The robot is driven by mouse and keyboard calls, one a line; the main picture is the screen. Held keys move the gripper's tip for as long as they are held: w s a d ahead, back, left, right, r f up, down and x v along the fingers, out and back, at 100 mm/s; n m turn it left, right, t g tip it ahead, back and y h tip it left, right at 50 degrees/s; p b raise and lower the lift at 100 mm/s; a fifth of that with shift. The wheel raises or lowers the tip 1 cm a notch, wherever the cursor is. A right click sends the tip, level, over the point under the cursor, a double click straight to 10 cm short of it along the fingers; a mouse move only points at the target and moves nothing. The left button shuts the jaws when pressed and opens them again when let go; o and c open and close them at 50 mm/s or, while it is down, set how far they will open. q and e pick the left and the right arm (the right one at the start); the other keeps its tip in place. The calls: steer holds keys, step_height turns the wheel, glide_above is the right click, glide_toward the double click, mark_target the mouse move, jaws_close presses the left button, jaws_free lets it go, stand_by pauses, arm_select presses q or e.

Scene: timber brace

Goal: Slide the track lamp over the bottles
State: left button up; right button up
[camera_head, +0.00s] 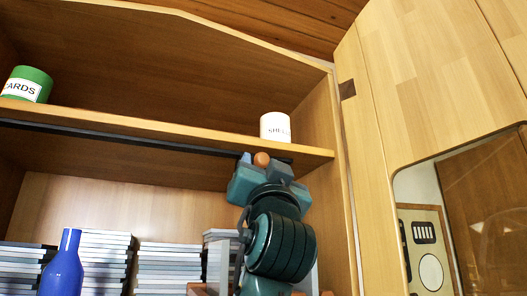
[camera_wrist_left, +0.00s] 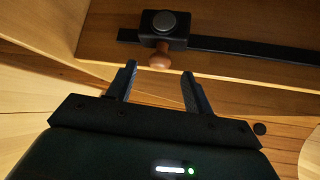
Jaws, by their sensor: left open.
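The track lamp (camera_wrist_left: 165,28) is a small black block with a round face and a brown wooden knob (camera_wrist_left: 160,57). It sits on a black track (camera_wrist_left: 250,47) under the shelf. In the head view the knob (camera_head: 261,159) shows between the fingers near the track's right end, and the lamp body is mostly hidden. My left gripper (camera_wrist_left: 160,86) is open; in the wrist view its fingertips are just short of the knob, one on each side. It also shows in the head view (camera_head: 262,172). A blue bottle (camera_head: 63,268) stands at lower left. My right gripper is not in view.
A green tin (camera_head: 27,84) and a white tin (camera_head: 275,127) stand on the shelf (camera_head: 170,128). Stacks of grey-blue cases (camera_head: 170,268) fill the lower space. The cabinet's side wall (camera_head: 328,200) is close on the right. The track (camera_head: 110,135) looks clear leftward.

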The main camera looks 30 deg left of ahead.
arm_select(q)
steer(key=shift+p+x, duration=0.45)
steer(key=shift+x, duration=0.95)
steer(key=shift+c, duration=0.2)
jaws_close()
